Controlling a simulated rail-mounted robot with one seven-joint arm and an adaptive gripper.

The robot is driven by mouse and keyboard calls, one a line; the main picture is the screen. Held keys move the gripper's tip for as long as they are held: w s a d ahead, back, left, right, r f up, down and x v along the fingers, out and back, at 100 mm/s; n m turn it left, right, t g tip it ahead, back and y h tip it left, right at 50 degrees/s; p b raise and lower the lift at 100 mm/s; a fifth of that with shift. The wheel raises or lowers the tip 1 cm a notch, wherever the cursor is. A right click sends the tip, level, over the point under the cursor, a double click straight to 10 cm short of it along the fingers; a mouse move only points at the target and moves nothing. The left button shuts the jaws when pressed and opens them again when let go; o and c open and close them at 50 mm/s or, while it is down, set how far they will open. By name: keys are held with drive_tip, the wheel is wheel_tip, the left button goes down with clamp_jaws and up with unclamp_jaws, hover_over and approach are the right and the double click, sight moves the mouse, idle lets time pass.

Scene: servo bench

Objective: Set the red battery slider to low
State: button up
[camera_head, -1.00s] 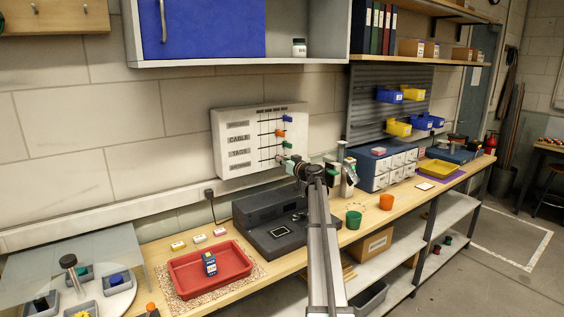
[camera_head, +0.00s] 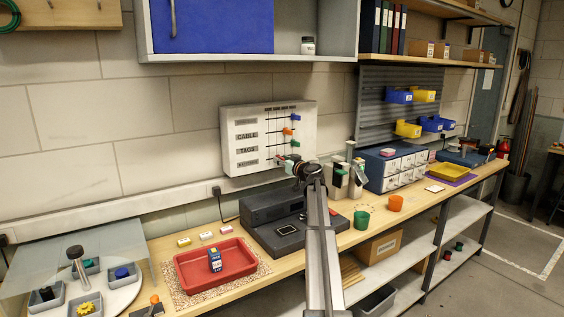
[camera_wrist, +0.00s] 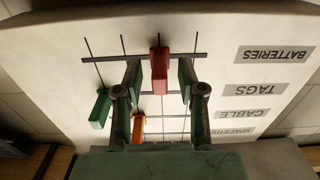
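A white wall board (camera_head: 240,155) carries several coloured sliders on horizontal grooves, with row labels on its left. In the wrist view the board appears upside down. The red battery slider (camera_wrist: 159,70) sits on the groove level with the BATTERIES label (camera_wrist: 275,54), near a cross line. My gripper (camera_wrist: 159,77) is open, with one finger on each side of the red slider and a visible gap at both sides. In the head view my gripper (camera_head: 286,160) is at the board's lower right part and largely covers the slider. The column headings are too small to read.
A green slider (camera_wrist: 100,110) and an orange slider (camera_wrist: 138,127) are close to my fingers in the wrist view. A blue slider (camera_head: 295,117) is higher up. Below the board are a dark bench device (camera_head: 262,212) and a red tray (camera_head: 184,277) on the bench.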

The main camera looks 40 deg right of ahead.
drive_tip(key=shift+s, duration=0.15)
drive_tip(key=s+a, duration=0.1)
drive_tip(key=s, duration=1)
drive_tip(key=shift+s+a, duration=0.25)
drive_tip(key=shift+s, duration=0.05)
